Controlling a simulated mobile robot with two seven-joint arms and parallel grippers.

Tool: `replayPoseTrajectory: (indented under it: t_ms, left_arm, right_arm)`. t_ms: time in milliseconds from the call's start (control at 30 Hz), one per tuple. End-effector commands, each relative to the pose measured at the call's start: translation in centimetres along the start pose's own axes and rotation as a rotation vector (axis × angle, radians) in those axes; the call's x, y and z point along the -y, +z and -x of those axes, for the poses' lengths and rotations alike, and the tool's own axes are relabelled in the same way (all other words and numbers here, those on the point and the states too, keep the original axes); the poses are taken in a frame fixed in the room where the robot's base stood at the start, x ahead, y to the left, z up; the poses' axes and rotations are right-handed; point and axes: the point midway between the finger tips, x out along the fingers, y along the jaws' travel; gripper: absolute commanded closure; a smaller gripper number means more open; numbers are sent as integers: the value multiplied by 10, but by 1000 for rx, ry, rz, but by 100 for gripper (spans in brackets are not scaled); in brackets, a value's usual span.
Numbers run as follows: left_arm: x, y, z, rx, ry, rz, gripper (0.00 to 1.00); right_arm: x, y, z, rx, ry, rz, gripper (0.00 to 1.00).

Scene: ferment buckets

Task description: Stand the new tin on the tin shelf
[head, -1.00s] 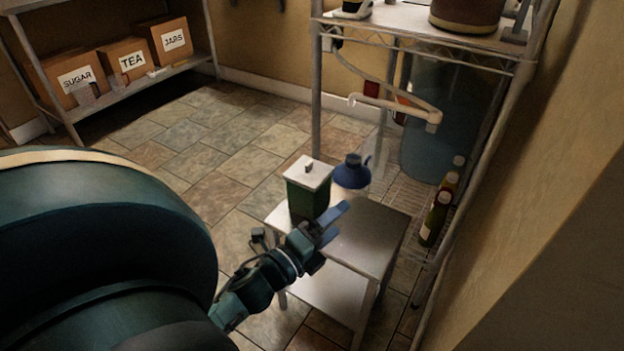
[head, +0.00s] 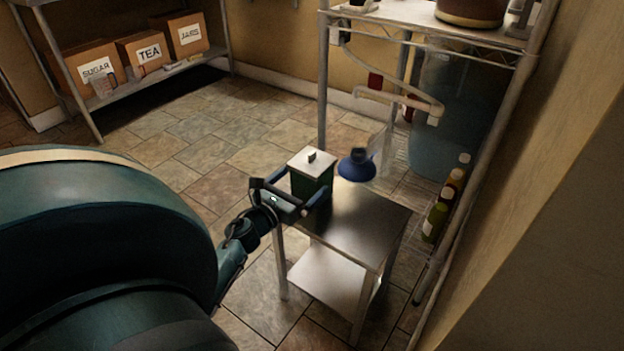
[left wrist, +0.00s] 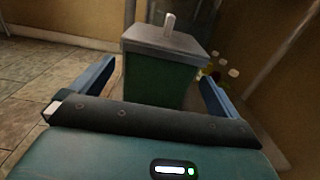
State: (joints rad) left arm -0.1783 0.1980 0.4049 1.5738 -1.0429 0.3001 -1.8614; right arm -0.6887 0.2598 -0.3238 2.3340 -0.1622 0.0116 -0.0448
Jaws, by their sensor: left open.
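A dark green tin with a pale lid and small knob (head: 311,172) stands upright at the left corner of a small metal table (head: 362,222). My left gripper (head: 288,190) is open at the near side of the tin. In the left wrist view the tin (left wrist: 160,75) shows between the two blue fingers of my gripper (left wrist: 155,85), with space on both sides. I cannot tell how far the fingers reach around it. My right gripper is not in view. Which shelf is the tin shelf is not clear from these frames.
A blue funnel-like item (head: 357,166) stands just behind the tin. A wire rack (head: 325,85) rises behind the table, with bottles (head: 437,218) low at right. A shelf at far left holds boxes marked SUGAR, TEA and JARS (head: 146,52). Tiled floor (head: 200,150) is open between.

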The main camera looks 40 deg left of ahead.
Motion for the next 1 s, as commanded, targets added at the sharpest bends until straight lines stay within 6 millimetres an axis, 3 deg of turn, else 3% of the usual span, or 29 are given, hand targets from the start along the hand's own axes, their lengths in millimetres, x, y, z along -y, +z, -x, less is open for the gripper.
replayPoseTrajectory:
  t_ms: [167, 433, 733, 1000]
  left_arm:
    - [0, 1, -13, 1, -1, 1, 0]
    - [-1, 3, -51, 0, 0, 2, 0]
    - [-1, 3, -57, -1, 0, 2, 0]
    - [-1, 4, -57, -1, 0, 2, 20]
  right_arm:
    - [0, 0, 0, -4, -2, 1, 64]
    - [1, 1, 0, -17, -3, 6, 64]
    - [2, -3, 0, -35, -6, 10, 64]
    - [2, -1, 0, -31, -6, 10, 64]
